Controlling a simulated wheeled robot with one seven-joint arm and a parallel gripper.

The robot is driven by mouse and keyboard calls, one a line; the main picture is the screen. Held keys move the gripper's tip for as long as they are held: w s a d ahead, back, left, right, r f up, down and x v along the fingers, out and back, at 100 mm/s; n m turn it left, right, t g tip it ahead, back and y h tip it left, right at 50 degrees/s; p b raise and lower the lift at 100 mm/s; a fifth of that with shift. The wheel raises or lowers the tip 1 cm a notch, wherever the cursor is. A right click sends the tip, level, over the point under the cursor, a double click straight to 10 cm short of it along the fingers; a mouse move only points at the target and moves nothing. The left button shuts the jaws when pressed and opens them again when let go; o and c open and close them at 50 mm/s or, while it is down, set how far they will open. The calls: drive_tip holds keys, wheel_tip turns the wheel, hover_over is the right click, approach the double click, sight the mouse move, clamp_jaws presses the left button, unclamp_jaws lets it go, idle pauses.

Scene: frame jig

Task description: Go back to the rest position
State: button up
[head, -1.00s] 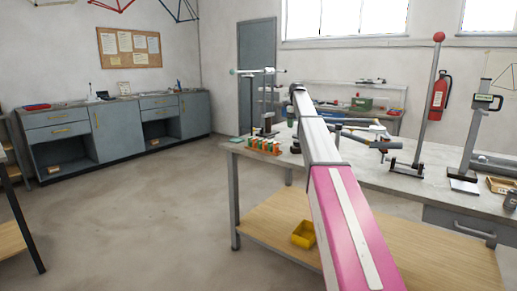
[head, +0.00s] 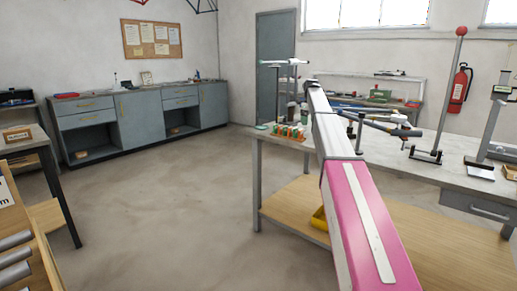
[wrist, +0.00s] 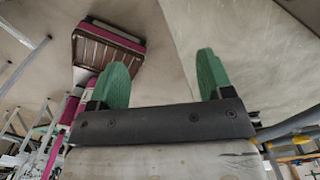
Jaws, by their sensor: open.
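My gripper (wrist: 162,66) shows in the wrist view with its two green fingers spread wide apart. Nothing is between them; bare floor lies behind. In the head view my pink and white arm reaches forward, out over the grey-topped workbench (head: 400,155). The gripper cannot be made out there, as the arm's far end blocks the sight. A rack of orange and green items (head: 289,131) stands at the left end of the bench, just left of the arm.
A upright lever with a red knob (head: 460,32) and a measuring stand (head: 497,110) stand on the bench at right. A yellow bin (head: 319,219) sits on its lower shelf. Grey cabinets (head: 142,117) line the back wall. Another table (head: 22,140) is at left. The floor between is clear.

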drive_tip(key=s+a+f+n, duration=0.2)
drive_tip(key=s+f+n, duration=0.5)
drive_tip(key=s+f, duration=0.5)
drive_tip(key=s+a+f+n, duration=0.3)
drive_tip(key=s+f+n, duration=0.3)
drive_tip(key=s+f, duration=0.65)
drive_tip(key=s+a+f+n, duration=0.1)
drive_tip(key=s+f+n, duration=0.6)
drive_tip(key=s, duration=0.6)
drive_tip(key=s+a+f+n, duration=0.2)
drive_tip(key=s+f+n, duration=0.6)
drive_tip(key=s, duration=0.5)
wheel_tip(320, 180, down, 2)
drive_tip(key=shift+f, duration=0.15)
